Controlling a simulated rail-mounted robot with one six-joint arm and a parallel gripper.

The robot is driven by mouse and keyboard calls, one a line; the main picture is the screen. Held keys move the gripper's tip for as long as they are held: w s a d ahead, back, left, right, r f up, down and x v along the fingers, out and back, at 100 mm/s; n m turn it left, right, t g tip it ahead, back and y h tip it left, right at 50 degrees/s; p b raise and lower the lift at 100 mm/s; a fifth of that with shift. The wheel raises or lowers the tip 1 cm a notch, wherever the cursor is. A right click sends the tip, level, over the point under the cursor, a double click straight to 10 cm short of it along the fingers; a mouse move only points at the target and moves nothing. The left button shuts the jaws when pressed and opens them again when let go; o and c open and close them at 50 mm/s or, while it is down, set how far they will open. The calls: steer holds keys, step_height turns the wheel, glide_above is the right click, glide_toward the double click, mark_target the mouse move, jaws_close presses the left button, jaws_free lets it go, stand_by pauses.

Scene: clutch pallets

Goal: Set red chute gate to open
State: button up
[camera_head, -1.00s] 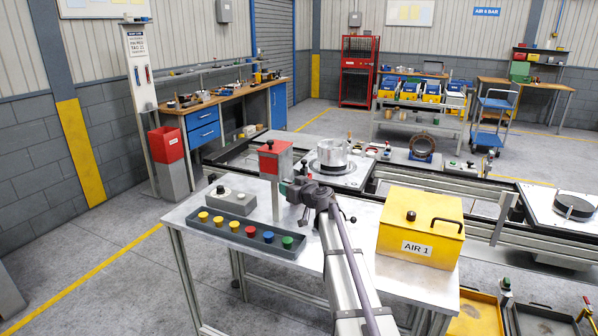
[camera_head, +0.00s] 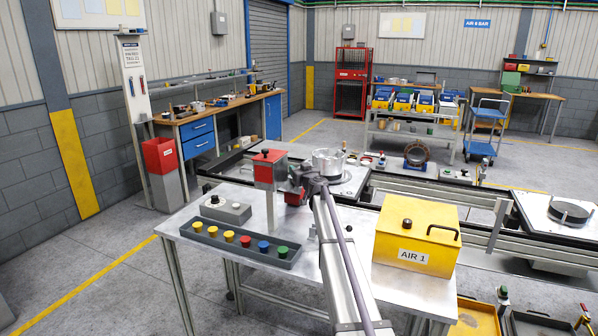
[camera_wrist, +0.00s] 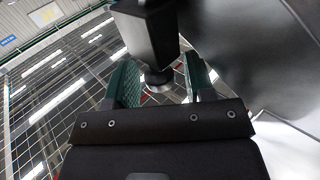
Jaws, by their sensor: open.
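A red box with a dark knob on top (camera_head: 268,168) stands on a pale post at the back of the metal bench; I take it as the red chute gate. My gripper (camera_head: 287,184) is just right of it, largely hidden by my own wrist. Its open green fingers (camera_wrist: 160,82) show in the wrist view. A dark block with a rounded end (camera_wrist: 146,38) reaches down between them; I cannot tell whether the fingers touch it. The gate's setting is not readable.
A tray of coloured push buttons (camera_head: 240,245) and a grey control box (camera_head: 226,209) lie at the bench's left. A yellow box marked AIR 1 (camera_head: 415,238) stands right of my arm. A round metal part (camera_head: 328,162) sits on the pallet line behind.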

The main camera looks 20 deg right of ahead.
jaws_close()
stand_by(0.4)
